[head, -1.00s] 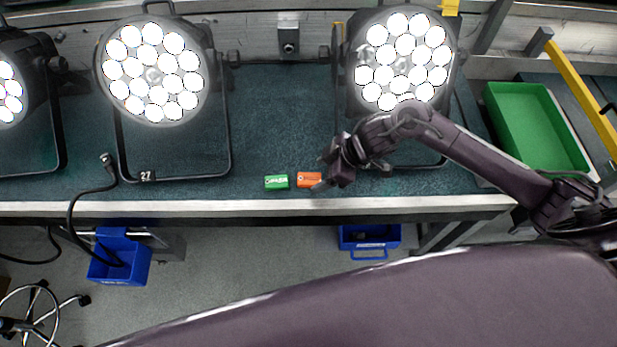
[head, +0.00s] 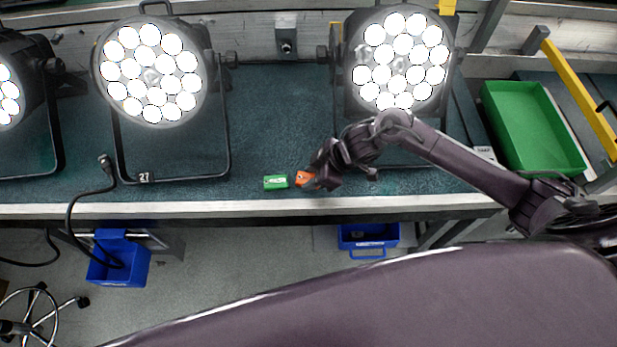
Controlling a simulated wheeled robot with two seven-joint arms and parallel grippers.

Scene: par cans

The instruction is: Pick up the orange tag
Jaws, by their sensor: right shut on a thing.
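The orange tag (head: 302,178) is near the front edge of the bench, just right of the green tag (head: 276,182). My right gripper (head: 311,178) reaches it from the right and is shut on it. The gripper hides the right part of the orange tag. I cannot tell whether the tag is lifted off the bench surface. My left gripper is not in view.
Par cans stand on the bench (head: 265,120): one at the left (head: 152,75) and one (head: 402,60) behind my right arm. A green tray (head: 535,125) is at the right. Blue bins (head: 120,262) hang below the front edge. A black cable (head: 85,190) lies at the left.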

